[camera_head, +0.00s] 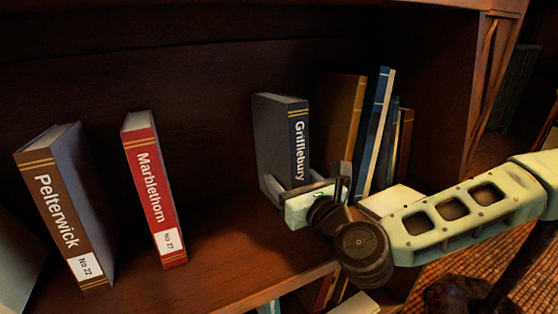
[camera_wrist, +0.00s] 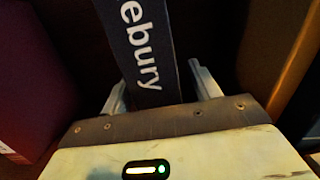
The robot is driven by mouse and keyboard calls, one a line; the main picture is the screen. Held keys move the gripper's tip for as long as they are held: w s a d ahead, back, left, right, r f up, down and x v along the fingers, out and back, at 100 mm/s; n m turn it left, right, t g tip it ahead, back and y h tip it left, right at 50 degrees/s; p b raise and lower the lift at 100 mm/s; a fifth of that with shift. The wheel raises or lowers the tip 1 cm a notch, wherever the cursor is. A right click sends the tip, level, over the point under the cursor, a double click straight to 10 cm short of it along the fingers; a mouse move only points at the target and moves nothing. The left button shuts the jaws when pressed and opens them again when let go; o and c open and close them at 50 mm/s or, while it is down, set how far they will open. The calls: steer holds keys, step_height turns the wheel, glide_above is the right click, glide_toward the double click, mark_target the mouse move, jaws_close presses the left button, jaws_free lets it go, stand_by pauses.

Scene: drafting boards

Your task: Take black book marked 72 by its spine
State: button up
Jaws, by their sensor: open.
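A dark, near-black book (camera_head: 283,140) with "Grifflebury" and gold bands on its spine stands upright on the shelf in the head view. The foot of its spine is hidden behind my gripper, so no number shows on it. My gripper (camera_head: 304,184) is open in front of the lower spine, one finger on each side of it. In the wrist view the spine (camera_wrist: 148,45), reading "ebury", stands between the two open fingers (camera_wrist: 158,82). I cannot tell whether the fingers touch the book.
A red book (camera_head: 153,190) "Marblethorn", No 27, and a brown book (camera_head: 62,205) "Pelterwick", No 22, stand to the left. An ochre book (camera_head: 343,112) and several blue ones (camera_head: 379,125) stand close on the right. Bare shelf (camera_head: 215,200) lies left of the dark book.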

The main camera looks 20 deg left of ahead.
steer(key=shift+w+a, duration=0.3)
steer(key=shift+a, duration=0.1)
jaws_close()
steer(key=shift+r, duration=0.2)
